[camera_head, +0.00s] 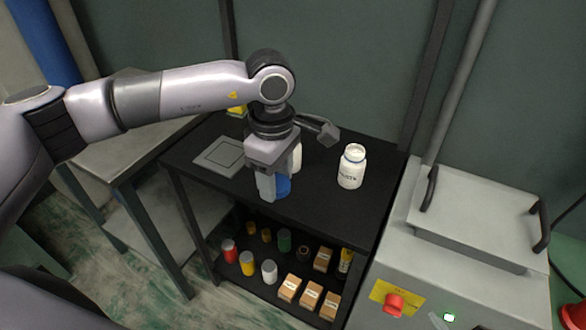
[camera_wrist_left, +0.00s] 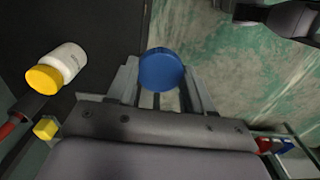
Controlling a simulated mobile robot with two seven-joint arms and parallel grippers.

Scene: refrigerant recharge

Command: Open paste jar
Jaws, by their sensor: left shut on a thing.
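My left gripper (camera_head: 270,188) points down over the black table and is shut on a round blue lid (camera_head: 284,186). The blue lid also shows between the fingers in the left wrist view (camera_wrist_left: 162,69). A white labelled jar (camera_head: 350,172) stands upright on the table, to the right of my gripper and apart from it. Its top shows no blue lid. A second white container (camera_head: 297,157) is mostly hidden behind my gripper. The left wrist view shows a white jar (camera_wrist_left: 69,60) with a yellow lid (camera_wrist_left: 44,79). My right gripper is out of view.
A grey square plate (camera_head: 221,156) lies on the table's left part. The lower shelf holds several small bottles and boxes (camera_head: 290,287). A grey machine (camera_head: 470,230) with black handles and a red button (camera_head: 393,304) stands to the right. The table's front right is clear.

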